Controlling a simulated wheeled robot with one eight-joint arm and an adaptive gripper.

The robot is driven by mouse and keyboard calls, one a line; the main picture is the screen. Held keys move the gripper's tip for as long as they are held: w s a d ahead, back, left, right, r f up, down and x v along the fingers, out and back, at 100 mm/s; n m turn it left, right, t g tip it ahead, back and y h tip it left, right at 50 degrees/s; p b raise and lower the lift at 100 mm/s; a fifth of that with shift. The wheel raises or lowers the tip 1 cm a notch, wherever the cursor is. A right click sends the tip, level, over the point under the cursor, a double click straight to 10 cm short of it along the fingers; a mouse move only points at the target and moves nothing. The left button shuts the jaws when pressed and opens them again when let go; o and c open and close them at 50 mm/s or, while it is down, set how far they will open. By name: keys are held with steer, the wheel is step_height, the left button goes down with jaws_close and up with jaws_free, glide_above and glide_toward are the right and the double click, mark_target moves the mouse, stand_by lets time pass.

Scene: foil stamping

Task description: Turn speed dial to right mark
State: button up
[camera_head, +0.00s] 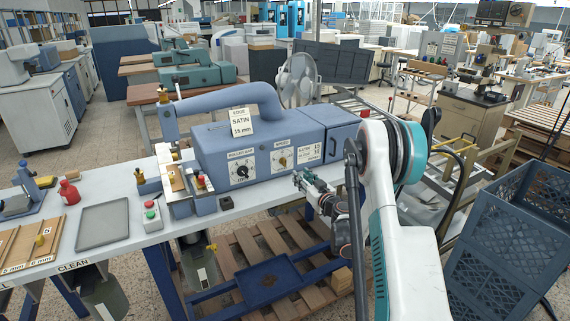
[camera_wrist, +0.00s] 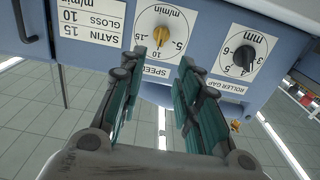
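The speed dial is a yellow knob on a white round-scaled plate on the front of the blue machine. It shows in the head view (camera_head: 282,161) and, upside down, in the wrist view (camera_wrist: 161,36). The numbers 5 and 10 are legible around it; I cannot tell exactly which mark the knob points to. My gripper (camera_head: 299,180) is in front of the panel, just below the dial. In the wrist view its two green-padded fingers (camera_wrist: 163,68) are apart, with nothing between them. The fingertips point at the dial and appear short of the knob.
A black roller gap knob (camera_wrist: 243,57) sits beside the speed dial. A placard (camera_wrist: 91,22) reads satin 15, gloss 10 m/min. A card (camera_head: 240,121) on the machine reads edge, satin, 15 m/min. A button box (camera_head: 152,215) and grey tray (camera_head: 103,223) are on the bench.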

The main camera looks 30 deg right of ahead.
mark_target(286, 161)
steer(key=w, duration=0.4)
steer(key=w+b, duration=0.1)
steer(key=w, duration=0.4)
steer(key=w+b, duration=0.1)
steer(key=w, duration=0.3)
steer(key=shift+w+a, duration=0.15)
steer(key=shift+a, duration=0.1)
jaws_close()
